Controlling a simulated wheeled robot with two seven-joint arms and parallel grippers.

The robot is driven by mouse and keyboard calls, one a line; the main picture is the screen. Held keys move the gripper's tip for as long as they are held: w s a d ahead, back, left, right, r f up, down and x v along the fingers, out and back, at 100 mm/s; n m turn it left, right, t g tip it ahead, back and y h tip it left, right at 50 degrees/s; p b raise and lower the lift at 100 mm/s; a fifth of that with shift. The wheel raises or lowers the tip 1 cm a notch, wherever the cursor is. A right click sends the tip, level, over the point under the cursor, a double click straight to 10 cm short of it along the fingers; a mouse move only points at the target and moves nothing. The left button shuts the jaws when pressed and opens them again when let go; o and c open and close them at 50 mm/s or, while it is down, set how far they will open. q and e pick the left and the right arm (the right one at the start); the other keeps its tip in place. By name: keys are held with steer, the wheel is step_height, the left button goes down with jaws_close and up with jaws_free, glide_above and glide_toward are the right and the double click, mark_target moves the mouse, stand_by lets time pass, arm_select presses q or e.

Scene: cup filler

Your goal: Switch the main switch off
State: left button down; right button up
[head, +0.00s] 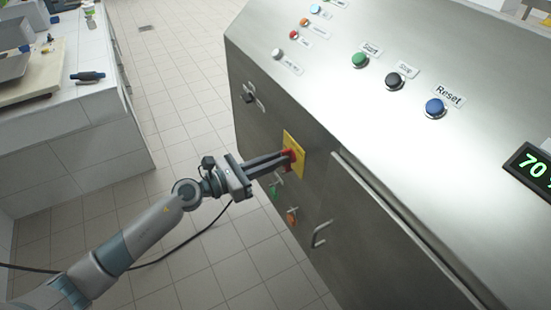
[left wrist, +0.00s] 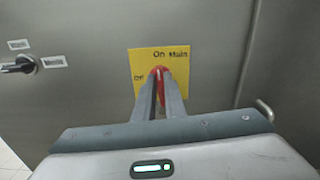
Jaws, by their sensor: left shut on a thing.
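The main switch is a red knob (left wrist: 161,73) on a yellow plate (left wrist: 180,57) marked "On", "Main" and, at its left, a partly covered "Off". The plate (head: 299,165) is on the steel front panel of the machine in the head view. My left gripper (head: 288,157) reaches in from the left and is shut on the red knob; its fingers cover part of it in the left wrist view. The knob looks roughly upright there, but the fingers hide its exact angle. My right gripper is not in view.
A black rotary switch (left wrist: 20,65) sits left of the plate. Below it are a green knob (head: 275,190), an orange knob (head: 291,216) and a door handle (head: 321,234). Green, black and blue buttons line the top panel. A counter (head: 60,130) stands at left; tiled floor lies between.

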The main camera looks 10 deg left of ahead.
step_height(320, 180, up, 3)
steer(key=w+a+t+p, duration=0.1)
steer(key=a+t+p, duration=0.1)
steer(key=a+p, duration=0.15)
arm_select(q)
steer(key=n+p, duration=0.2)
steer(key=n, duration=0.3)
steer(key=n+p, duration=0.2)
steer(key=n, duration=0.4)
steer(key=n+p, duration=0.2)
steer(key=n, duration=0.4)
steer(key=shift+w+a+f+p, duration=0.15)
steer(key=shift+w+f+p, duration=0.05)
steer(key=shift+f+p, duration=0.1)
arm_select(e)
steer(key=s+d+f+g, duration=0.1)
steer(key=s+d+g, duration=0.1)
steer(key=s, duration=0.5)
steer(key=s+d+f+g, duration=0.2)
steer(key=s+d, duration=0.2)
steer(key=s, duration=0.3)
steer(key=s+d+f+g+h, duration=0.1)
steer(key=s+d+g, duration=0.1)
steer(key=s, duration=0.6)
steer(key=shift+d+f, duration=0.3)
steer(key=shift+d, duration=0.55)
arm_select(q)
steer(key=c, duration=1.8)
jaws_free()
